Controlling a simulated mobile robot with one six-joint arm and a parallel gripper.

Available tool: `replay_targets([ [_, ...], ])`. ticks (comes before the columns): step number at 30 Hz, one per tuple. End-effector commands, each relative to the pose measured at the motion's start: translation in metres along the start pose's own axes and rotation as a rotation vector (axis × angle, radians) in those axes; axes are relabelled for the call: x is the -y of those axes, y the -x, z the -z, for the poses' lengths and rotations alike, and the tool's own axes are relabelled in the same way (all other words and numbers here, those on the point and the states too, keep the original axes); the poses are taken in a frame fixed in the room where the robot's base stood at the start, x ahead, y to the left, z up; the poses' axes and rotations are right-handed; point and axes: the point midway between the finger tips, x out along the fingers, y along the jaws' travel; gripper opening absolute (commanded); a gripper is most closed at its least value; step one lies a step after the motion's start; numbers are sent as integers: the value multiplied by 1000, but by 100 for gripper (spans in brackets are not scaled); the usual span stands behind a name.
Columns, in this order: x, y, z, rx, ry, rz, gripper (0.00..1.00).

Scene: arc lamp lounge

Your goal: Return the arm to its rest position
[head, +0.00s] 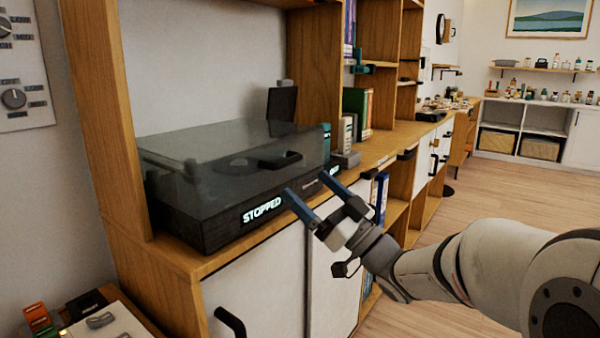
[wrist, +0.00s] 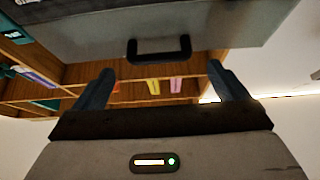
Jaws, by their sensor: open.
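My arm reaches in from the right in the head view. My gripper (head: 308,197) is open and empty, its two blue fingers apart. It is in front of a dark record player (head: 215,190) with a closed smoky lid, whose display reads "STOPPED". The fingertips look close to the player's front edge; I cannot tell if they touch it. In the wrist view the two fingers (wrist: 158,88) are spread with nothing between them. A dark handle (wrist: 159,50) on a grey panel shows beyond them.
The player stands on a wooden cabinet (head: 190,262) with white doors and a dark handle (head: 230,322). Shelves with books (head: 358,112) rise behind it. A control panel (head: 20,70) is on the left wall. Wooden floor (head: 470,200) is open to the right.

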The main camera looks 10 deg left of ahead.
Motion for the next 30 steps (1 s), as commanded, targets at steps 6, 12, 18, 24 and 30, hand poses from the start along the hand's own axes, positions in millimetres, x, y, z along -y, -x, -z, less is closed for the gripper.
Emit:
replay_targets([
  [6,0,8,0,0,0,0,94],
  [12,0,8,0,0,1,-2,94],
  [18,-17,-4,23,69,45,-112,94],
  [24,-60,-8,65,272,132,-400,94],
  [30,-90,17,103,516,162,-680,94],
])
